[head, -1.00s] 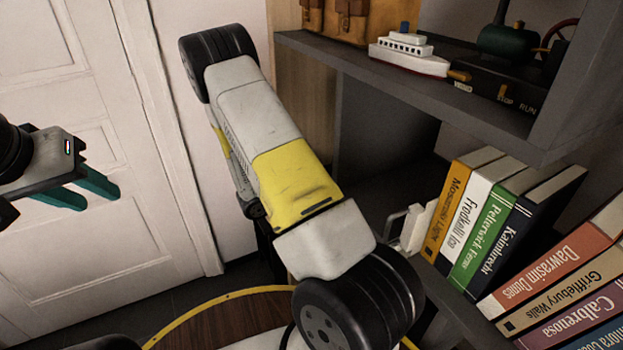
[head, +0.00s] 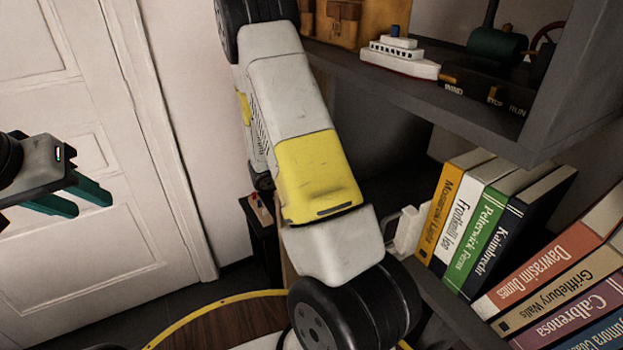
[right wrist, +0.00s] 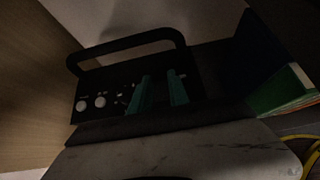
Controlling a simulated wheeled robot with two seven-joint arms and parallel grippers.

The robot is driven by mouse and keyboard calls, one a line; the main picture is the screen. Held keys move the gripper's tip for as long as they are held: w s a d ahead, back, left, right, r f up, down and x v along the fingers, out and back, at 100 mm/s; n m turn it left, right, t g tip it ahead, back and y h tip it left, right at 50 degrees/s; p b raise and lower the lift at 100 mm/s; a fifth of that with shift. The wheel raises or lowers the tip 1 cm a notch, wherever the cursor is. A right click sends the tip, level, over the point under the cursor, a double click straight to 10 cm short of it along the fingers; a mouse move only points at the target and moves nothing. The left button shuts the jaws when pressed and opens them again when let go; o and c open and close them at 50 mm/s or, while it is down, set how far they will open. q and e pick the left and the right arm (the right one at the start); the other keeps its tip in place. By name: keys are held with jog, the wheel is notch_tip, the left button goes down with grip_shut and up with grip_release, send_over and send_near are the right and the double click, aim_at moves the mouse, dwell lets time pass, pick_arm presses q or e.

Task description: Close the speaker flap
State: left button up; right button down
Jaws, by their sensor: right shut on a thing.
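In the right wrist view, a black speaker (right wrist: 90,88) with a looped carry handle (right wrist: 125,45) and pale knobs on its front stands ahead of my right gripper (right wrist: 162,92). The green fingers reach to the speaker's front, right of the knobs, and are shut on a dark part of it. The flap's edges and angle cannot be made out in the gloom. In the head view my right arm covers that gripper and the speaker. My left gripper (head: 82,194) hangs empty in front of the white door, its two green fingers apart.
Books (head: 480,230) lean on the shelf at right. A toy boat (head: 400,58) and green engine (head: 495,45) stand on the upper shelf. A round wooden table with yellow rim (head: 215,305) is below. A dark box (head: 265,240) stands behind my right arm.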

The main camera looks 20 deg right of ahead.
jog(key=c, duration=1.2)
grip_release()
jog(key=shift+c, duration=0.2)
jog(key=v, duration=0.7)
jog(key=shift+a+r, duration=0.2)
jog(key=shift+a, duration=0.15)
